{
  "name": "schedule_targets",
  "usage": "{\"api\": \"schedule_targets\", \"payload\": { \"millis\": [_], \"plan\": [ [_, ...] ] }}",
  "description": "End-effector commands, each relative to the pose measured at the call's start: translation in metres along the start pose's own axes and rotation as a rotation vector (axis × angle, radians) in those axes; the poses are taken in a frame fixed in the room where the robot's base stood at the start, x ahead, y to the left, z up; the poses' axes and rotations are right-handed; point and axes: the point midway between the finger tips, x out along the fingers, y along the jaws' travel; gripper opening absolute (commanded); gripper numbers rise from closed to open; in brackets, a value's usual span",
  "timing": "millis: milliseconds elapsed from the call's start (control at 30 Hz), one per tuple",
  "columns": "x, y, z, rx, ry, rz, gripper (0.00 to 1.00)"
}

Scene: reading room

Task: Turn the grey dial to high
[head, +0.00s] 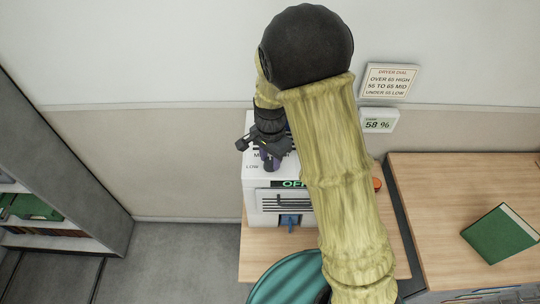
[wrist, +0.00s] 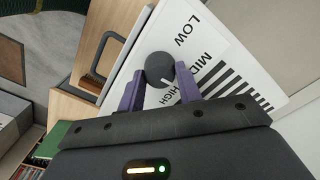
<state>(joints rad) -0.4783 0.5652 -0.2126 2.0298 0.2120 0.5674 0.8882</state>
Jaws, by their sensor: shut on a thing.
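The grey dial (wrist: 158,66) is a round dark knob on the white top of the dryer (head: 256,205). In the wrist view, LOW, MID and HIGH are printed beside it. Its white mark points down and right, near the HIGH label, which a finger partly covers. My gripper (wrist: 160,86) has its purple fingers on both sides of the dial, shut on it. In the head view my gripper (head: 269,160) reaches down over the dryer top and hides the dial.
A wall sign (head: 391,82) reads over 65 high, 55 to 65 mid, under 55 low. A meter (head: 377,125) below it reads 58 %. A blue lever (head: 289,222) is on the dryer's front. A green book (head: 500,235) lies on the right desk. A teal round seat (head: 287,280) stands in front.

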Motion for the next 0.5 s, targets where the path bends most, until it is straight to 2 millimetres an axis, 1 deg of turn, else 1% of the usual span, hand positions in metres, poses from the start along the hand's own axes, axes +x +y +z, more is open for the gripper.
{"api": "schedule_targets", "payload": {
  "millis": [33, 300, 500],
  "plan": [
    [-0.0027, -0.0008, 0.0002, 0.041, 0.002, -0.001, 0.12],
    [-0.0033, -0.0006, -0.0001, 0.294, 0.001, -0.001, 0.12],
    [-0.0029, -0.0009, -0.0002, 0.446, 0.002, -0.002, 0.12]
  ]
}}
